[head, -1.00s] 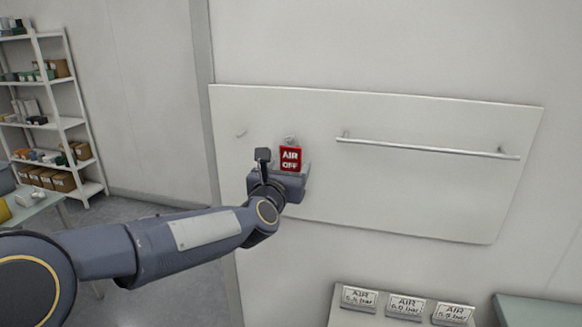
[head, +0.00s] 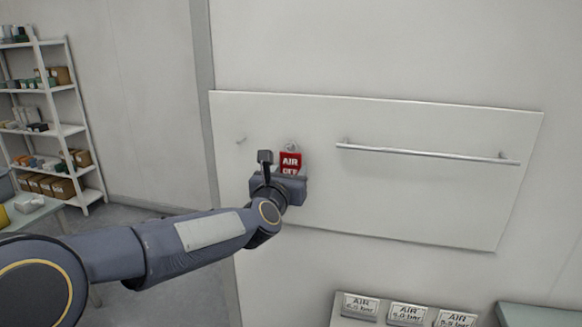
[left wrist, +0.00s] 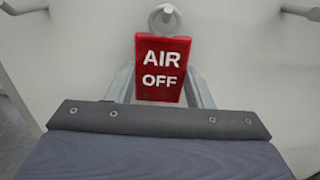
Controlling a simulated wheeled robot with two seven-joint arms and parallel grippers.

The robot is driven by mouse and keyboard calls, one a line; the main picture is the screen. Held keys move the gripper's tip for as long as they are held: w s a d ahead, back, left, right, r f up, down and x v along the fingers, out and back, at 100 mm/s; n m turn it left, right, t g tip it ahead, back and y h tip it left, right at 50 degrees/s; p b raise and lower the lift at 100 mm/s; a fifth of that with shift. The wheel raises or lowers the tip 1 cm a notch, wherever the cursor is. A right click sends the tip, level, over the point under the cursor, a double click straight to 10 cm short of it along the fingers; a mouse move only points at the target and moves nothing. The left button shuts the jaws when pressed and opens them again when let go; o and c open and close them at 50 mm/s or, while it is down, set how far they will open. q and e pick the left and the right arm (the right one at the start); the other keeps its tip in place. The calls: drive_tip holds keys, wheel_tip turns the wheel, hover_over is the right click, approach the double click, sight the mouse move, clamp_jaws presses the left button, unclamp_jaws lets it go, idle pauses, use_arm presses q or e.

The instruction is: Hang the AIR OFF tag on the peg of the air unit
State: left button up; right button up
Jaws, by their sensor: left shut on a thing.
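The red AIR OFF tag (head: 290,160) is upright in front of the white wall panel, its lower part hidden by my left gripper (head: 289,176). The left gripper is shut on the tag; in the left wrist view its fingers lie at either side of the tag (left wrist: 162,68). A pale ring (left wrist: 165,20) tops the tag. A peg end (left wrist: 168,9) shows within the ring's outline; I cannot tell whether the ring is around the peg or in front of it. My right gripper is not in view.
A metal rail (head: 425,153) runs along the panel to the right. Several AIR plates (head: 407,313) stand below. Shelves (head: 62,130) are at far left.

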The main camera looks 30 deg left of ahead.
use_arm(q)
drive_tip(key=shift+r, duration=0.3)
drive_tip(key=shift+r, duration=0.4)
idle(0.3)
drive_tip(key=shift+s, duration=0.15)
drive_tip(key=shift+v, duration=2.9)
drive_tip(key=shift+f, duration=0.1)
